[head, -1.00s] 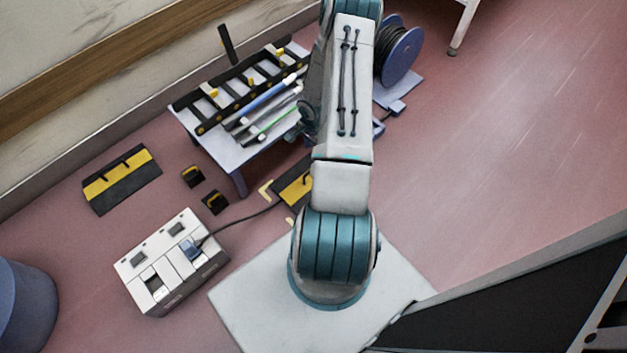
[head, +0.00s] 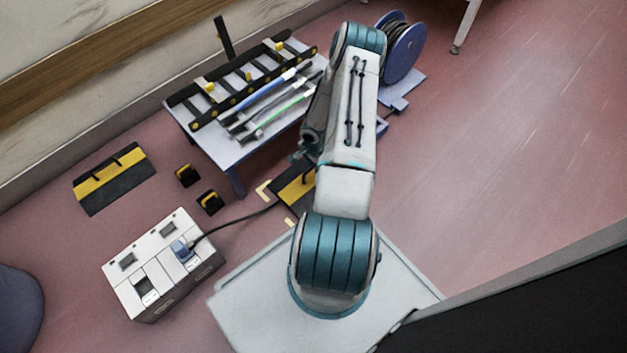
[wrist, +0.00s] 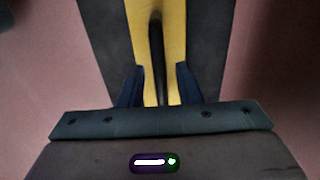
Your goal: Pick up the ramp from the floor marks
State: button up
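The ramp (head: 290,193), black with a yellow band, lies on the floor beside pale yellow corner marks (head: 263,189), partly hidden behind my arm in the head view. In the wrist view the ramp (wrist: 210,40) fills the upper middle, its dark bar handle (wrist: 156,50) running along the yellow band. My gripper (wrist: 160,75) is open, with one finger on each side of the handle's line and gaps showing on both sides. Its height above the handle is hard to tell. In the head view the fingertips are hidden by my arm.
A second black-yellow ramp (head: 100,196) lies at left, near two small black-yellow blocks (head: 188,175). A white box (head: 150,290) has a cable (head: 240,222) running to the near ramp. A low table (head: 225,160) with a rack and rods stands close behind. Floor at right is clear.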

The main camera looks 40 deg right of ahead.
jog(key=shift+f, duration=0.35)
grip_shut()
dwell(1.2)
